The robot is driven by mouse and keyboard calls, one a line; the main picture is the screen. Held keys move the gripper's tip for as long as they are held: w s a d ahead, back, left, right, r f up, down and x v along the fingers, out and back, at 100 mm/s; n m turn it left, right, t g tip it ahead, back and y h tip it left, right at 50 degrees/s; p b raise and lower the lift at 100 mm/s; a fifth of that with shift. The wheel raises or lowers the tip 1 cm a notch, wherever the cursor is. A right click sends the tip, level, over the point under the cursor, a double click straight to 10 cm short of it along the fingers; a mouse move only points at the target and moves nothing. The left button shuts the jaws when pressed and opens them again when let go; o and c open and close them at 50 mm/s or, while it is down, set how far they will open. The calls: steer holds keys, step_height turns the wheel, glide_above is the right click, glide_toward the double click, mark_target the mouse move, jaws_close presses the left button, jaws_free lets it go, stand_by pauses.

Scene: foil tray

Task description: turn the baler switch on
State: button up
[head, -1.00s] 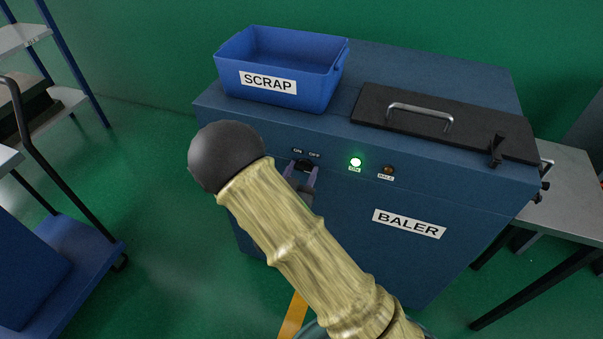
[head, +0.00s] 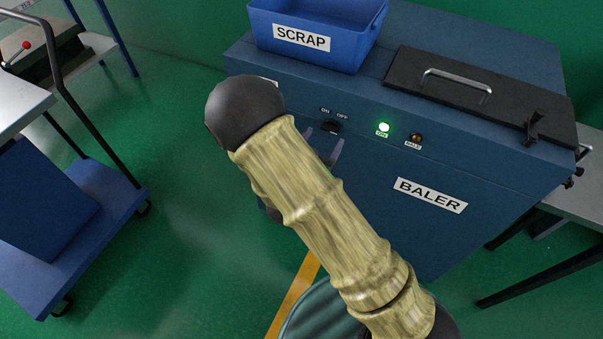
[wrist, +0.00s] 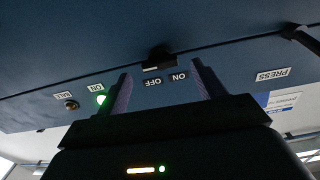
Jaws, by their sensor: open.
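The baler (head: 380,190) is a dark blue cabinet. Its small black switch (head: 331,126) sits on the front below the ON and OFF labels; it also shows upside down in the wrist view (wrist: 158,59). I cannot tell for sure which side its lever leans to. The green lamp (head: 384,127) labelled ON is lit, also in the wrist view (wrist: 101,99). My gripper (head: 322,142) is open and empty in front of the switch, its fingers apart from it in the wrist view (wrist: 160,72). My arm hides part of the baler front.
A blue SCRAP bin (head: 350,45) and a black lid (head: 480,95) with a handle are on top of the baler. The BALE lamp (head: 416,138) looks unlit. A blue cart (head: 110,200) stands at the left, a grey table (head: 565,190) at the right.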

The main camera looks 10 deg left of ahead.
steer(key=v, duration=1.4)
steer(key=shift+w, duration=0.1)
steer(key=w+d+g+y, duration=0.5)
steer(key=w+g+y, duration=0.1)
steer(key=w+g, duration=0.2)
steer(key=s+d+r+n+g, duration=0.2)
steer(key=s+d+r+g, duration=0.15)
steer(key=s+d, duration=0.35)
steer(key=s+d+r+n+g, duration=0.2)
steer(key=s+d+r+g, duration=0.15)
steer(key=d, duration=0.55)
step_height(320, 180, up, 19)
steer(key=p, duration=2)
steer(key=shift+s+t, duration=0.2)
steer(key=shift+t, duration=0.1)
